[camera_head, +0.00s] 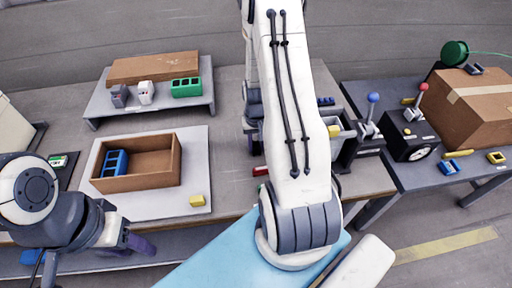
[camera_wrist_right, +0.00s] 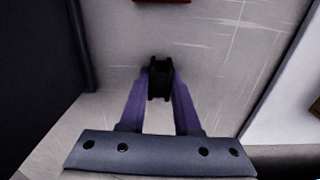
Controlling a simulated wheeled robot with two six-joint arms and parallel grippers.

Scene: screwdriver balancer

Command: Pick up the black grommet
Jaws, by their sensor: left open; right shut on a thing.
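The black grommet (camera_wrist_right: 160,78) is a small dark spool-like piece, seen in the right wrist view between the tips of my right gripper's purple fingers. My right gripper (camera_wrist_right: 160,84) is shut on it. A pale, scratched surface shows behind it; I cannot tell whether the grommet touches that surface. My left gripper (camera_head: 138,246) is open at the lower left in the head view, in front of the table edge, with purple fingers partly seen.
A brown open box (camera_head: 137,183) with a blue block (camera_head: 114,163) stands on a white mat, with a yellow block (camera_head: 197,201) nearby. A grey shelf (camera_head: 190,107) holds small parts behind. A dark control box (camera_head: 408,142) is at right. A red object (camera_wrist_right: 162,1) lies beyond the grommet.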

